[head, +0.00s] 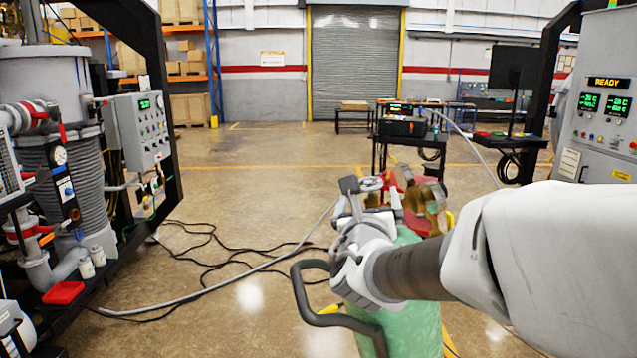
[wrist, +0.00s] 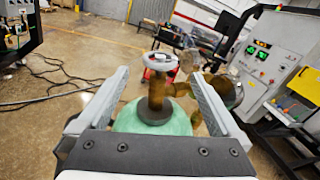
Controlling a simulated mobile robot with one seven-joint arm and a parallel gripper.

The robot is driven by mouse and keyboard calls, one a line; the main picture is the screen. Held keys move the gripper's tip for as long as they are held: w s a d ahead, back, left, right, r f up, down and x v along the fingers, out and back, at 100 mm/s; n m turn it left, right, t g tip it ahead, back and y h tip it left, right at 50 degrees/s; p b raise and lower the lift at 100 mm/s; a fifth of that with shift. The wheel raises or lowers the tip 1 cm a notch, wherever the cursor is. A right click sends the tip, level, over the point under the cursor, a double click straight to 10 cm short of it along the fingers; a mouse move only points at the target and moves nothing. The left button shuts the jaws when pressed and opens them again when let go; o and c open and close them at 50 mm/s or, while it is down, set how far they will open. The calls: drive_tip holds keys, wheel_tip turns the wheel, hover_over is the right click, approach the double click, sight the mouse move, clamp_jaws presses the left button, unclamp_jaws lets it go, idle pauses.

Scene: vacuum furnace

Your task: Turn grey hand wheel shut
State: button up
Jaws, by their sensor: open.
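The grey hand wheel (wrist: 160,61) sits on top of a brass valve (wrist: 157,92) on a green gas cylinder (wrist: 128,121). My gripper is open, with a finger on either side and visible space between each finger and the wheel. In the head view the wheel (head: 371,184) shows partly beside my gripper's fingers, above the green cylinder (head: 410,280). My arm hides much of the cylinder and part of the valve.
Brass regulator parts (head: 432,205) stick out right of the valve. A curved dark handle (head: 302,295) is left of the cylinder. Cables (head: 215,240) lie on the floor. A furnace (head: 75,170) stands left and a control cabinet (head: 603,125) right. The floor behind is mostly clear.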

sight(369, 181)
drive_tip(key=x, duration=0.8)
drive_tip(key=shift+w+p, duration=0.15)
drive_tip(key=shift+p, duration=0.25)
drive_tip(key=c, duration=1.3)
